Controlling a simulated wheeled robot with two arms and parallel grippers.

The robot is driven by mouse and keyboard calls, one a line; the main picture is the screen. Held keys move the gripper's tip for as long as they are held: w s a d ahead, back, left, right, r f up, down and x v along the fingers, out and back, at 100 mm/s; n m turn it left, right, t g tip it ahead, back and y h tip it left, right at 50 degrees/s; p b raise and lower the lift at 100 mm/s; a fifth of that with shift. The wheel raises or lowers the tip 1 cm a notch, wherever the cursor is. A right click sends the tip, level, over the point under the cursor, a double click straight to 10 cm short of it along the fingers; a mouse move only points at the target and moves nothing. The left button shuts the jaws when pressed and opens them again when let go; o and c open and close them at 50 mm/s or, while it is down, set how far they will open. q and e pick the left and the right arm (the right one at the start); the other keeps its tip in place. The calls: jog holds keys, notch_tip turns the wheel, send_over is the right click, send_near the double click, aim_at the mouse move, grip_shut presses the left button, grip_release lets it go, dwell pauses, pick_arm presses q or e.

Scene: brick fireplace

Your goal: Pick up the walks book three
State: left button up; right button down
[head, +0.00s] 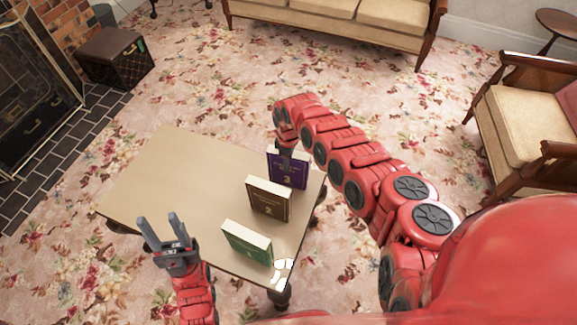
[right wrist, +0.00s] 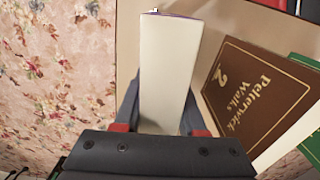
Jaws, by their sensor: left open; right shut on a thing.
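The purple book marked 3 (head: 287,172) stands upright at the far right part of the table. My right gripper (head: 285,148) is shut on it from above. In the right wrist view the pale page edge of the purple book (right wrist: 167,70) lies between the two fingers of my right gripper (right wrist: 160,122). I cannot tell whether the book touches the table. A brown book marked 2 (head: 268,203) stands nearer, and its cover reads "Pelterwick Walks" in the right wrist view (right wrist: 258,92). My left gripper (head: 160,228) is open and empty over the table's left front edge.
A green book (head: 246,243) stands near the front of the table (head: 180,180). The table's left and middle are clear. A sofa (head: 330,15) is at the back, an armchair (head: 520,125) at the right, a dark box (head: 115,57) by the fireplace.

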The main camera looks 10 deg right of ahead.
jog(key=shift+r, duration=0.15)
notch_tip(320, 180, up, 10)
jog(key=shift+f+p, duration=0.1)
jog(key=shift+p, duration=0.6)
jog(key=w+d+r+m+p, duration=0.1)
jog(key=r+m, duration=0.5)
jog(key=r, duration=0.6)
jog(key=w+d+r+m+p, duration=0.1)
jog(key=r+m, duration=0.5)
jog(key=r, duration=0.6)
jog(key=shift+w+d, duration=0.3)
jog(key=shift+d, duration=0.3)
